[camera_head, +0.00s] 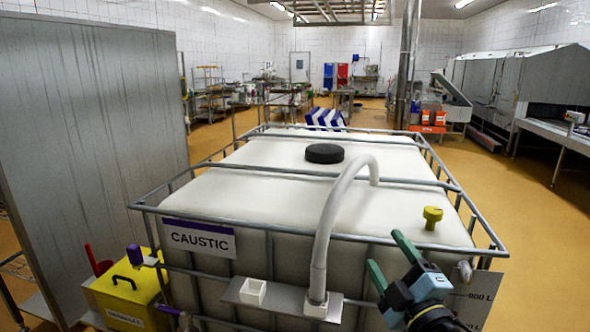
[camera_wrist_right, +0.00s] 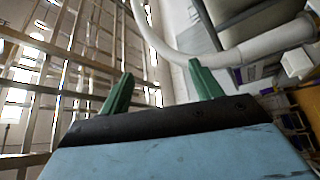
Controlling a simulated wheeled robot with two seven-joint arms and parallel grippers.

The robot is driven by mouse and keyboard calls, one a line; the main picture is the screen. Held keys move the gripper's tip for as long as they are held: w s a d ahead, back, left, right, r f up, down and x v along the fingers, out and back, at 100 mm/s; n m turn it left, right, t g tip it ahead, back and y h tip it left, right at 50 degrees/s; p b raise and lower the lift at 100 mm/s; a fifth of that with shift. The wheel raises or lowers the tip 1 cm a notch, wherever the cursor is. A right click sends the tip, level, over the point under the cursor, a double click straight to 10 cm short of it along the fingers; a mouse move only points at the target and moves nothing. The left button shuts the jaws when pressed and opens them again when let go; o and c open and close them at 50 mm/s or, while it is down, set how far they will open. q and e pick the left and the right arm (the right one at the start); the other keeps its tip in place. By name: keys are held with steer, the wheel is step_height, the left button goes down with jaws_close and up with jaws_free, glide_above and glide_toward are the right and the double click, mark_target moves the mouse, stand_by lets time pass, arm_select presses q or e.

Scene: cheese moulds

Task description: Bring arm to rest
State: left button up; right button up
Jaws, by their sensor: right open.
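My right gripper (camera_head: 390,258) is in front of the near right part of a large white caustic tank (camera_head: 240,190). Its two green fingers are spread, with nothing between them. In the right wrist view my right gripper (camera_wrist_right: 160,82) also shows open and empty, with a white hose (camera_wrist_right: 240,52) beyond the fingers. My left gripper is not in view.
A metal cage (camera_head: 350,239) surrounds the tank. A white hose (camera_head: 325,220) arches from its top to a front shelf (camera_head: 280,298). A yellow knob (camera_head: 432,217) is near the right gripper. A yellow bin (camera_head: 130,295) stands left. Open floor (camera_head: 545,230) lies right.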

steer(key=s+d+f+m+g+h, duration=0.3)
steer(key=s+f+m+g, duration=0.25)
steer(key=s+f, duration=0.35)
steer(key=s+d+f+m+g+h, duration=0.3)
steer(key=s+f+m+g, duration=0.2)
steer(key=s+f+m, duration=0.45)
steer(key=s+f+g, duration=0.6)
steer(key=s+f, duration=0.2)
steer(key=s, duration=0.4)
step_height(320, 180, down, 24)
steer(key=s+b, duration=0.1)
steer(key=b, duration=0.1)
steer(key=s+d+f+n+g+b, duration=0.1)
steer(key=s+d+f+g+b, duration=0.1)
steer(key=s+f, duration=1.5)
steer(key=shift+f+y, duration=0.3)
steer(key=shift+f, duration=0.55)
